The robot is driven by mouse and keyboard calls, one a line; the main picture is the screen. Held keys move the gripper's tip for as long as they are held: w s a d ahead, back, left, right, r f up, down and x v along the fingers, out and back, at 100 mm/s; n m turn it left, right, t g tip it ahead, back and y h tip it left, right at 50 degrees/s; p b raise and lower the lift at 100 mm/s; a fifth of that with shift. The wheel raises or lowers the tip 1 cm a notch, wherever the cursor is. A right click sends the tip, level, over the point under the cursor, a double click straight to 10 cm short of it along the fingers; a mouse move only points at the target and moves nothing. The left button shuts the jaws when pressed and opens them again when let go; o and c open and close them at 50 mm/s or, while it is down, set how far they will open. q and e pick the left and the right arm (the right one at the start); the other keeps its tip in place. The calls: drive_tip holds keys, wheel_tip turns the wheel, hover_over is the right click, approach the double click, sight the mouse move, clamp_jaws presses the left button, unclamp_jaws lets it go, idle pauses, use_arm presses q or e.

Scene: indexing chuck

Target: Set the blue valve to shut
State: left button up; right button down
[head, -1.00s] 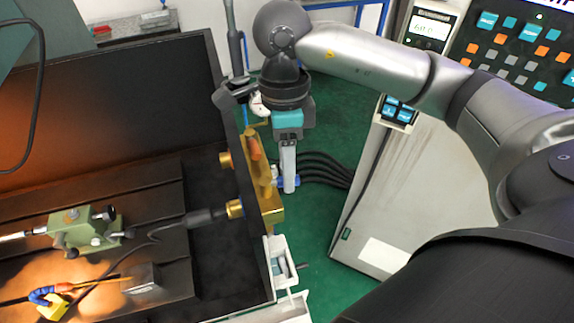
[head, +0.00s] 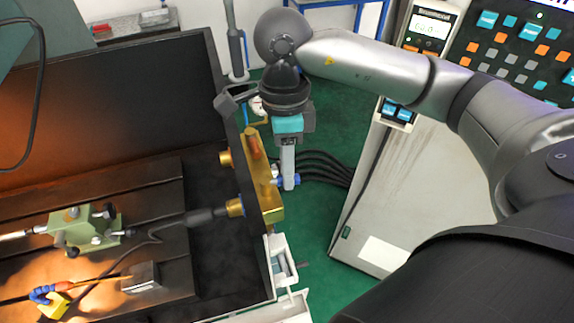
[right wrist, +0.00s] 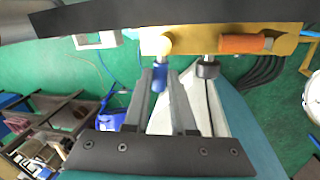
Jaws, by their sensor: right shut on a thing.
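The blue valve handle (head: 296,180) is on the brass manifold (head: 270,208) at the right edge of the machine tray. In the right wrist view the blue handle (right wrist: 160,78) points away from the manifold (right wrist: 285,29), below a pale brass knob. My right gripper (head: 287,184) reaches down to it in the head view. In the right wrist view my right gripper (right wrist: 160,76) has its fingers around the blue handle and is shut on it. The fingers partly hide the handle. My left gripper is not in view.
An orange valve handle (right wrist: 243,43) lies along the manifold close beside the blue one; it also shows in the head view (head: 254,147). Black hoses (head: 325,168) run to the control cabinet (head: 425,195). Green floor is open below the manifold.

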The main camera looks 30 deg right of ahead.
idle(0.5)
drive_tip(key=m+b, duration=0.1)
drive_tip(key=s+m+b, duration=0.1)
drive_tip(key=m, duration=0.1)
drive_tip(key=shift+a+f+y, duration=0.1)
drive_tip(key=shift+a+y, duration=0.1)
drive_tip(key=shift+y, duration=0.1)
drive_tip(key=m+b, duration=0.1)
drive_tip(key=m, duration=0.1)
drive_tip(key=s+a+m+t+b, duration=0.1)
drive_tip(key=m, duration=0.1)
drive_tip(key=a+m+b, duration=0.1)
drive_tip(key=m, duration=0.2)
drive_tip(key=shift+s+t+y+b, duration=0.2)
drive_tip(key=shift+t+y+b, duration=0.1)
drive_tip(key=shift+y, duration=0.1)
drive_tip(key=shift+s+a+m+t+b, duration=0.15)
drive_tip(key=shift+a+m+b, duration=0.2)
drive_tip(key=shift+m, duration=0.75)
drive_tip(key=shift+a+m+t+b, duration=0.15)
drive_tip(key=shift+a+m+b, duration=0.15)
drive_tip(key=shift+m, duration=0.8)
drive_tip(key=shift+r, duration=0.2)
drive_tip(key=c, duration=0.8)
unclamp_jaws()
drive_tip(key=shift+d, duration=0.1)
drive_tip(key=shift+o, duration=0.2)
drive_tip(key=shift+f, duration=0.1)
